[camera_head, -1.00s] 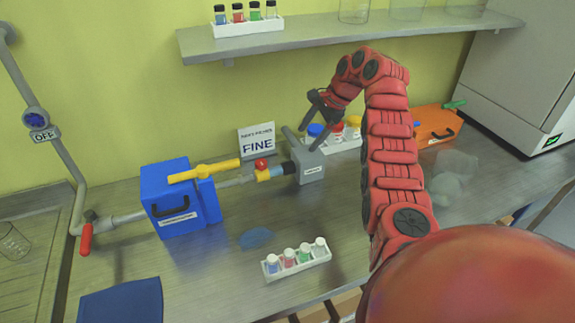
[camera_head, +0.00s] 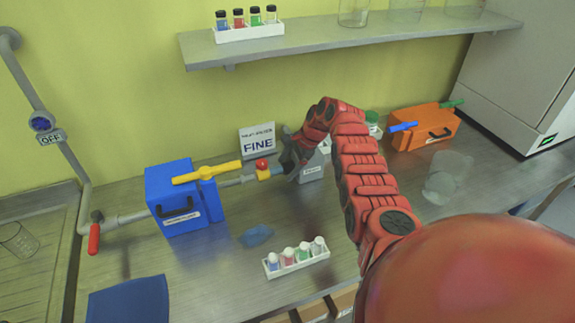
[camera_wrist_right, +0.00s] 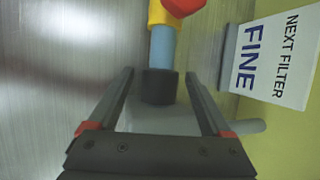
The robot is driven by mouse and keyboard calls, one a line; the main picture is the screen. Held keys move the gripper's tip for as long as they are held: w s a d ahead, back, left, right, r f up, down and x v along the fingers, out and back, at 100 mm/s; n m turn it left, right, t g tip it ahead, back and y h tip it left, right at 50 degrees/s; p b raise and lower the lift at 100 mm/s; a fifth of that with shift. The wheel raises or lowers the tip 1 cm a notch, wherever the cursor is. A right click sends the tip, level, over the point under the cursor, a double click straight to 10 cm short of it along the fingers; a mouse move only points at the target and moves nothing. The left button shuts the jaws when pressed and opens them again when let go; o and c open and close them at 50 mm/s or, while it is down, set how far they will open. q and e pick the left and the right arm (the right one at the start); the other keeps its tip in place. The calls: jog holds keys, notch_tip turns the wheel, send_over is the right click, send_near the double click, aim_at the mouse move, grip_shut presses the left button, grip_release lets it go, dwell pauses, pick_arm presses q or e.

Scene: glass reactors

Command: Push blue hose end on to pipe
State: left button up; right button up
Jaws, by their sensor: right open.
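A short light-blue hose piece (camera_wrist_right: 162,48) shows in the right wrist view between a yellow fitting (camera_wrist_right: 165,12) and a black collar (camera_wrist_right: 159,85). In the head view the blue piece (camera_head: 279,171) lies between the yellow fitting with its red knob (camera_head: 262,164) and a grey box (camera_head: 312,171). My right gripper (camera_wrist_right: 158,76) is open, with one finger on each side of the black collar. In the head view the right gripper (camera_head: 288,158) covers part of the collar and the grey box. I cannot tell whether the fingers touch the collar. My left gripper is not in view.
A blue box (camera_head: 176,200) with a yellow lever stands left on the pipe line. A "NEXT FILTER FINE" sign (camera_head: 257,142) stands behind. A white vial rack (camera_head: 297,259) is in front. An orange box (camera_head: 424,127) is at right, and a shelf (camera_head: 340,45) hangs above.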

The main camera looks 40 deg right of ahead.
grip_shut()
dwell(0.3)
jog(key=shift+a+r, duration=0.1)
jog(key=shift+a, duration=0.05)
jog(key=a+p, duration=0.2)
jog(key=w+a+p, duration=0.1)
jog(key=a+p, duration=0.1)
jog(key=shift+r+p, duration=0.1)
jog(key=shift+p, duration=0.25)
jog(key=shift+w, duration=0.1)
jog(key=shift+f, duration=0.2)
